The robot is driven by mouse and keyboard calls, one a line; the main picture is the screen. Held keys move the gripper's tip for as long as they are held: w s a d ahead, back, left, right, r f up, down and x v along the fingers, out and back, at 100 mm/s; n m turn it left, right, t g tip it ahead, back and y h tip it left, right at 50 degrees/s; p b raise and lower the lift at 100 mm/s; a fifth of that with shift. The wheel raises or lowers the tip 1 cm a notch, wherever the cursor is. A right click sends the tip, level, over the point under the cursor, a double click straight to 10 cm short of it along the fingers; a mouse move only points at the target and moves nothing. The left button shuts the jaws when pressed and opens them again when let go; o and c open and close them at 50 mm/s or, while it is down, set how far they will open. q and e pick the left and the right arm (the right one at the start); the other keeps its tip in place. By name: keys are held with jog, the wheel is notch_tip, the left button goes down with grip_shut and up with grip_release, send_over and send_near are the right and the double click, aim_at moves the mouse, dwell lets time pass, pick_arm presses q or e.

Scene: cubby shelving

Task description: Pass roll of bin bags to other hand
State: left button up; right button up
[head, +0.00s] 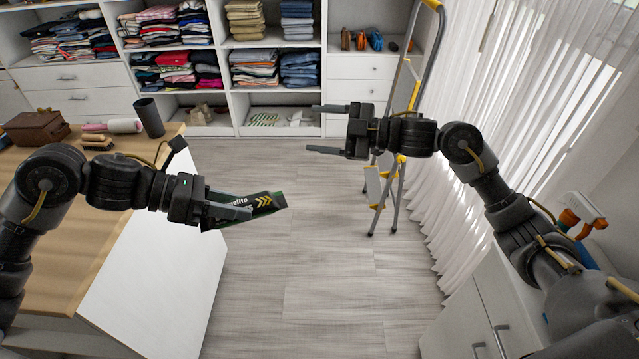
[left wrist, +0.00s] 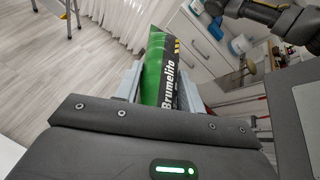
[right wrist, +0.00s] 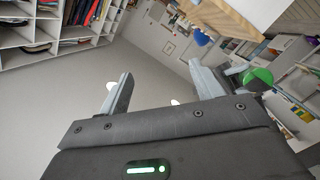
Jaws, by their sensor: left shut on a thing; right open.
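The roll of bin bags (head: 262,204) is green and black with white lettering and yellow chevrons. My left gripper (head: 236,213) is shut on it and holds it in the air beside the wooden-topped counter. In the left wrist view the roll (left wrist: 158,72) lies between the fingers, its far end sticking out beyond them. My right gripper (head: 318,129) is open and empty, farther back and to the right of the roll, apart from it. In the right wrist view its two fingers (right wrist: 160,95) are spread with nothing between them. A round green shape (right wrist: 257,78) behind the right finger may be the roll's end.
The wooden-topped counter (head: 90,215) is at left, with a black cup (head: 150,118), brush (head: 97,142) and brown case (head: 36,128). A stepladder (head: 388,190) stands behind my right arm. Cubby shelving (head: 225,60) lines the back. A white cabinet (head: 470,325) is at right. The middle floor is clear.

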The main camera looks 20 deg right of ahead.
jog(key=s+a+n+g, duration=0.3)
jog(key=s+g, duration=0.1)
jog(key=s, duration=0.4)
jog(key=n+g, duration=0.1)
jog(key=g, duration=0.1)
send_near(271, 201)
jog(key=shift+g, duration=0.3)
jog(key=x, duration=1.3)
jog(key=shift+w+d, duration=0.1)
jog(key=shift+w, duration=0.1)
jog(key=c, duration=1.2)
pick_arm(q)
jog(key=o, duration=1.2)
jog(key=shift+c, duration=0.2)
